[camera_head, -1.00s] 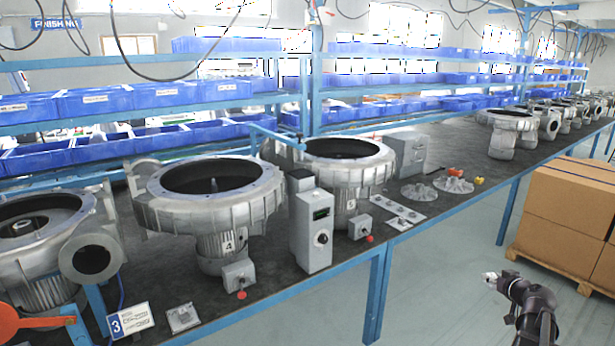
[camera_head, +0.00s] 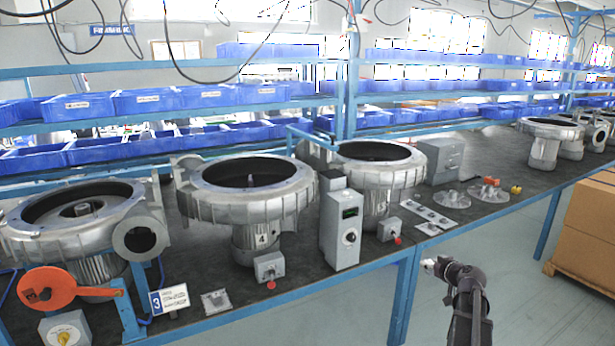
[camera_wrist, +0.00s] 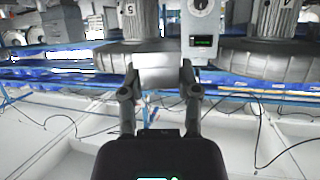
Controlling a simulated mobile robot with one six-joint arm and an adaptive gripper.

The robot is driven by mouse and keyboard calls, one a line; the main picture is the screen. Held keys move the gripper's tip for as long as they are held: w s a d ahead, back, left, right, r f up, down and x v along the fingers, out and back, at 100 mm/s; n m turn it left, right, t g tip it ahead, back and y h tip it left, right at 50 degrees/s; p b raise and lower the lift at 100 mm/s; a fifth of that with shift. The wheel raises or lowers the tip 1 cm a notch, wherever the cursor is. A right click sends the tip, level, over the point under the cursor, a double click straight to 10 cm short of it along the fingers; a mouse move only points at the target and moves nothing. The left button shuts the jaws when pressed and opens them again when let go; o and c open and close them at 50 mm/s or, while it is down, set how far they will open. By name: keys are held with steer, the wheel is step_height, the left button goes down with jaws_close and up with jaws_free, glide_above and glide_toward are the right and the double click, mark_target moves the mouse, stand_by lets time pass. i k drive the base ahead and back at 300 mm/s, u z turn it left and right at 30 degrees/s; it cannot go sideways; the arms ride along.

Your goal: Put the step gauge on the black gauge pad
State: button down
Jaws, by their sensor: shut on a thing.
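My gripper (camera_head: 436,268) is in front of the bench at the lower right of the head view, apart from the bench edge. In the wrist view my gripper (camera_wrist: 159,84) is shut on a pale silver block, which I take for the step gauge (camera_wrist: 160,68). A small pale end of the step gauge (camera_head: 428,263) shows at the fingertips in the head view. I cannot make out the black gauge pad against the dark bench top.
The dark bench (camera_head: 300,262) carries large blowers (camera_head: 250,205), a grey control box (camera_head: 342,230), a pale plate with round spots (camera_head: 433,217) and clear discs (camera_head: 489,193). A grey plate (camera_head: 215,302) lies near the front edge. Cardboard boxes (camera_head: 592,225) stand right. Floor between is clear.

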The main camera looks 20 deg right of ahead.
mark_target(333, 173)
steer(key=u, duration=0.1)
steer(key=i, duration=1.05)
